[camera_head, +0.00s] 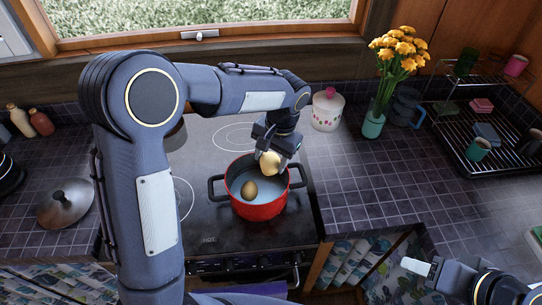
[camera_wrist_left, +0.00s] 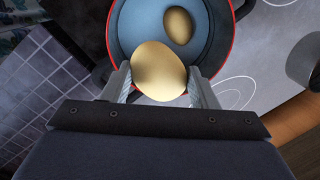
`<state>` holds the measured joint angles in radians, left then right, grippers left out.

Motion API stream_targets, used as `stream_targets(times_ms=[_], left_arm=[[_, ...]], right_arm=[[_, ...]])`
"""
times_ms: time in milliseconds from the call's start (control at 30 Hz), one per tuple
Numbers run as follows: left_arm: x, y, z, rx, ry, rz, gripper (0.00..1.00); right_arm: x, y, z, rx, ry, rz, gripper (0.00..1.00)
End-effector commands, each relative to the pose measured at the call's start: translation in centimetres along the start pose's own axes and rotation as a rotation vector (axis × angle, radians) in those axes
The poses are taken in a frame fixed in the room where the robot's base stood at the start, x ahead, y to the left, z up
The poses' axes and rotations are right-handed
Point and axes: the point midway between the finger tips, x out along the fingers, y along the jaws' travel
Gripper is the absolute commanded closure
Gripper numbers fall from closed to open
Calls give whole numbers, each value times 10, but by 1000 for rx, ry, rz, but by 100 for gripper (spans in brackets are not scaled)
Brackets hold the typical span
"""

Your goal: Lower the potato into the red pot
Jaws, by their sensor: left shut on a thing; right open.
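The red pot (camera_head: 258,210) stands on the dark stovetop with a black handle on each side; its rim also shows in the left wrist view (camera_wrist_left: 233,40). One potato (camera_head: 249,189) lies inside it on the pale blue bottom, and shows in the left wrist view (camera_wrist_left: 178,25). My left gripper (camera_head: 270,160) is shut on another potato (camera_wrist_left: 157,68) and holds it over the far right part of the pot. The fingers sit on either side of this potato. My right gripper (camera_head: 416,267) is at the lower right, away from the pot, open; its fingers show only partly.
A metal lid (camera_head: 65,204) lies on the tiled counter left of the stove. A white canister (camera_head: 327,109), a vase with orange flowers (camera_head: 373,124) and a dish rack (camera_head: 490,135) stand to the right. The counter right of the stove is clear in front.

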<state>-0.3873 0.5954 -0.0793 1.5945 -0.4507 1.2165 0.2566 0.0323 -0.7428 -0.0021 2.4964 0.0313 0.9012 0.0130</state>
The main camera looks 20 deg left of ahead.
Motion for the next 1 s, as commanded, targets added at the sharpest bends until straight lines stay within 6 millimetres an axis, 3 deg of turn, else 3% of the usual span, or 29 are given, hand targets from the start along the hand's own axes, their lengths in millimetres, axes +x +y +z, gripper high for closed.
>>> stream_targets(times_ms=[1000], left_arm=[[52,7,-5,0,0,0,72]], right_arm=[[32,15,16,0,0,0,48]])
